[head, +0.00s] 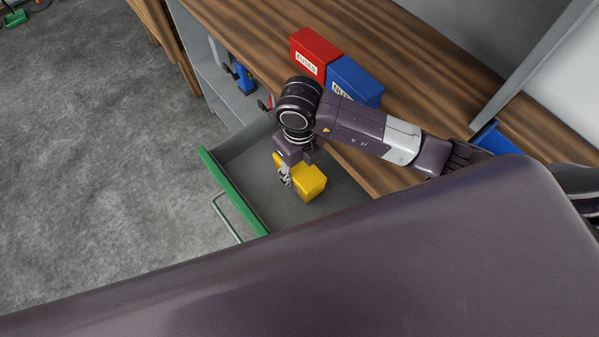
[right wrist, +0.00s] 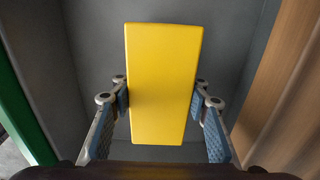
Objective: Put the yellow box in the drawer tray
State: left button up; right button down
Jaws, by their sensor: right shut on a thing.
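The yellow box (head: 311,183) is inside the outline of the open drawer tray (head: 245,155), which is grey with a green front. My right gripper (head: 287,178) is shut on the box. In the right wrist view the box (right wrist: 163,85) stands between the two blue-padded fingers of the gripper (right wrist: 162,100), with the grey drawer tray (right wrist: 90,40) behind it. I cannot tell whether the box touches the drawer floor. Part of the box is hidden behind the gripper in the head view. My left gripper is not in view.
A red box (head: 314,54) and a blue box (head: 354,82) stand on the wooden top (head: 230,20) beside my right arm. The drawer's green front (head: 232,192) has a handle. Shelves below the top hold blue tools (head: 243,78).

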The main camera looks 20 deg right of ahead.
aim_at(300, 166)
jog(key=shift+f, duration=1.05)
jog(key=shift+f, duration=0.1)
jog(key=c, duration=1.1)
grip_release()
notch_tip(300, 166, up, 12)
jog(key=shift+r+b, duration=0.15)
jog(key=shift+b, duration=0.2)
